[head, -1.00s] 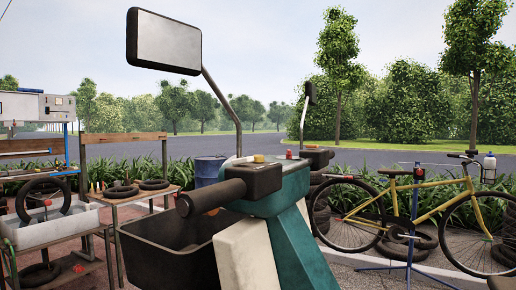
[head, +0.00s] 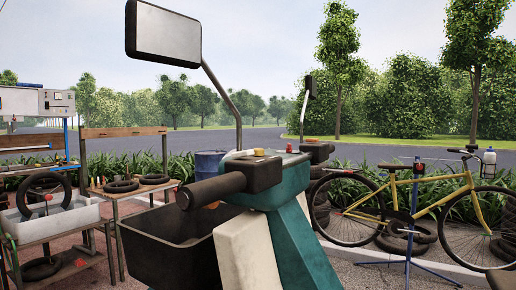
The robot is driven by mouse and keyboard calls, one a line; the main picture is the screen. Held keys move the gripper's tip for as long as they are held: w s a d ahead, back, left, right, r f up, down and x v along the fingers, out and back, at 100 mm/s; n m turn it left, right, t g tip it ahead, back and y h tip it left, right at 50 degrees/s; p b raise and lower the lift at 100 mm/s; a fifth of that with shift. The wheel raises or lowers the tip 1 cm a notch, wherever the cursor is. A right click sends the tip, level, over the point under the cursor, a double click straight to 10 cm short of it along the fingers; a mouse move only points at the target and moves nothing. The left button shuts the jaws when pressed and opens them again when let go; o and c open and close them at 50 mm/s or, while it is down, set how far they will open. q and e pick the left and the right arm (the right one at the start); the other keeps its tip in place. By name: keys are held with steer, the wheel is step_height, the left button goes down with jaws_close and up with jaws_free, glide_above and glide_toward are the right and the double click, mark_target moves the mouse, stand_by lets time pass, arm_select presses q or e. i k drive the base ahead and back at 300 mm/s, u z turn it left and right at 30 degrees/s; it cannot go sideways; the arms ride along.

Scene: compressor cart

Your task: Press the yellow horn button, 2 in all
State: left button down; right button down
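The yellow horn button (head: 259,152) is a small yellow piece on top of the dark switch housing (head: 262,172) on the scooter's near handlebar. A dark handlebar grip (head: 212,189) sticks out to the left of that housing. A small red piece (head: 289,148) shows on the teal scooter body (head: 285,192) to the right of the button. Neither of my grippers shows in the head view, and nothing touches the button. Whether the button is pressed in cannot be told at this size.
A mirror (head: 163,33) on a bent stalk rises above the handlebar. A black basket (head: 170,250) hangs below the grip. A wooden bench (head: 128,192) with tyres stands left, and a yellow bicycle (head: 440,200) on a stand is at right. The air above the handlebar is clear.

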mark_target(258, 152)
steer(key=k, duration=0.5)
steer(key=u, duration=1.65)
steer(key=i, duration=1.3)
steer(key=z, duration=2.65)
